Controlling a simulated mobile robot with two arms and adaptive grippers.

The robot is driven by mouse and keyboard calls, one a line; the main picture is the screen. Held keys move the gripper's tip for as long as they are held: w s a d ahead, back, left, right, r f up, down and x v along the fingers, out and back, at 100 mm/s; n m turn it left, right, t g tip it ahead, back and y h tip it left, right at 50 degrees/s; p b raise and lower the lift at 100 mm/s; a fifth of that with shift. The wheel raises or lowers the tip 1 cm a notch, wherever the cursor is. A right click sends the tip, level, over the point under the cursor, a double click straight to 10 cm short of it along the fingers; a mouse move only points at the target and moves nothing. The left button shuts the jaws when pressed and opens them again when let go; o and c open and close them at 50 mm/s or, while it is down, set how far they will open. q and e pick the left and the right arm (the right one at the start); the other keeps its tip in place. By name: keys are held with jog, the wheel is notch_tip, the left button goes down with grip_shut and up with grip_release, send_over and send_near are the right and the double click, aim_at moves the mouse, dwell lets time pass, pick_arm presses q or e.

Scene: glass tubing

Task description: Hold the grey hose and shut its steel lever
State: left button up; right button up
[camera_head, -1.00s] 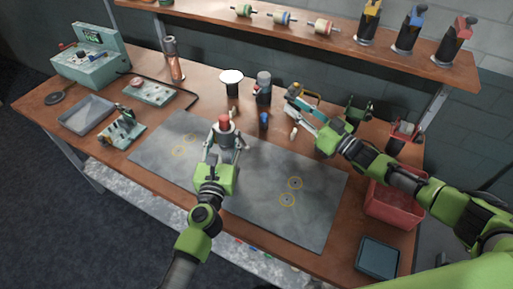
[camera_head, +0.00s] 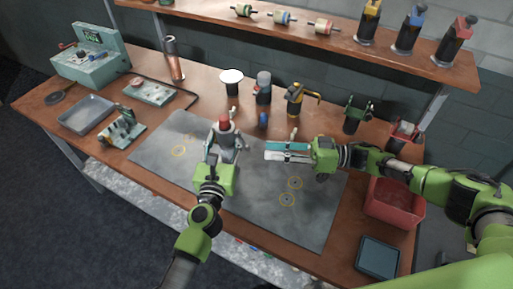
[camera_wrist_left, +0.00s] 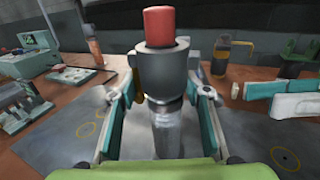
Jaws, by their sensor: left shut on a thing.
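An upright grey piece with a red top, which I take to be the grey hose (camera_head: 226,133), stands on the dark mat. My left gripper (camera_head: 222,146) is around it, shut on it. In the left wrist view the grey hose (camera_wrist_left: 162,75) sits between the two teal-padded fingers (camera_wrist_left: 160,110), with a shiny narrower section below. I cannot make out a steel lever. My right gripper (camera_head: 268,151) is over the mat to the right of the hose, apart from it, fingers pointing left. Nothing shows in it; whether its fingers are open or shut is unclear.
A dark bottle-like tool with a yellow lever (camera_head: 295,98), a small blue piece (camera_head: 263,120) and a white-topped stand (camera_head: 232,80) are behind the mat (camera_head: 262,212). A red bin (camera_head: 392,205) stands at right. The mat's front right is clear.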

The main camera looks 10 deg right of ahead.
aim_at(243, 141)
jog(key=x, duration=0.5)
jog(key=shift+w+a, duration=0.1)
jog(key=shift+a, duration=0.15)
grip_shut()
